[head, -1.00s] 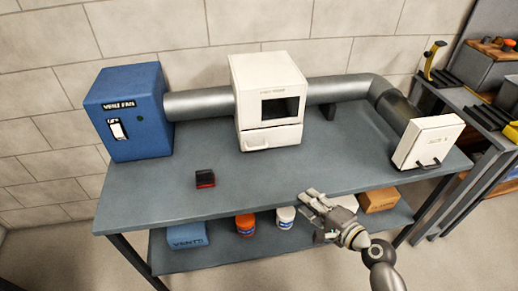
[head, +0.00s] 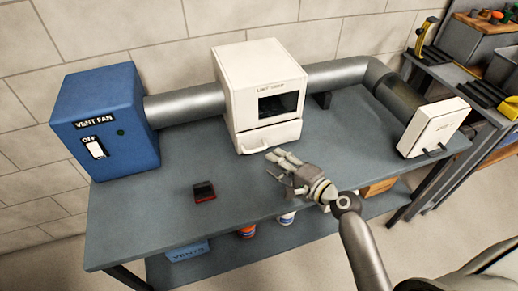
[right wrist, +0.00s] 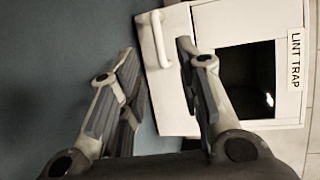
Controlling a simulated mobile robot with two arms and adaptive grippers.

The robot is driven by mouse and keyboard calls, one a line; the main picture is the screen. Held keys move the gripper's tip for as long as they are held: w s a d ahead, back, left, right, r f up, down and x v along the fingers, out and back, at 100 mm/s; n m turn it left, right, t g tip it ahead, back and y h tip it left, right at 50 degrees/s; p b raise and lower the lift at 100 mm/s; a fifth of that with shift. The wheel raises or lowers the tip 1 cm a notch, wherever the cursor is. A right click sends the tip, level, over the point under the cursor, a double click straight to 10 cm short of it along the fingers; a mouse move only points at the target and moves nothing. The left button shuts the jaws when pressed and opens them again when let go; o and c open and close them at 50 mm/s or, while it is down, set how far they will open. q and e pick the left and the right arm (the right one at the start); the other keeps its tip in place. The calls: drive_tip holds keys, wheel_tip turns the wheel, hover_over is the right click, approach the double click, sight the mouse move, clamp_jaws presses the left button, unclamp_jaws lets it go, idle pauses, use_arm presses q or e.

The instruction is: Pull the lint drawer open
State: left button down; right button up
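The white lint trap box (head: 226,75) stands at the back of the bench, with a dark window in its front. Its lint drawer (head: 285,132) is the panel below the window and looks shut. The drawer's white bar handle (right wrist: 160,40) shows in the right wrist view, between the two fingertips in the picture. My right gripper (head: 276,162) is open and empty, just in front of the drawer. Its fingers (right wrist: 156,52) appear short of the handle, with no clear contact. My left gripper is out of view.
A blue vent fan box (head: 105,120) with an OFF switch stands at the left, joined by a grey duct (head: 188,103). A black and red block (head: 204,191) lies on the bench (head: 140,215). A white panel box (head: 432,127) stands at the right.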

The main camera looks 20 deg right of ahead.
drive_tip(key=x, duration=0.6)
drive_tip(key=shift+w+f, duration=0.15)
drive_tip(key=shift+w, duration=0.05)
drive_tip(key=shift+x, duration=0.8)
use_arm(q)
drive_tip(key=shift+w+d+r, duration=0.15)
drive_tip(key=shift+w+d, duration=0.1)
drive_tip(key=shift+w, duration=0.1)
use_arm(e)
drive_tip(key=shift+s, duration=0.1)
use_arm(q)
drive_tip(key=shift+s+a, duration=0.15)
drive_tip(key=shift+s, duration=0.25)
use_arm(e)
clamp_jaws()
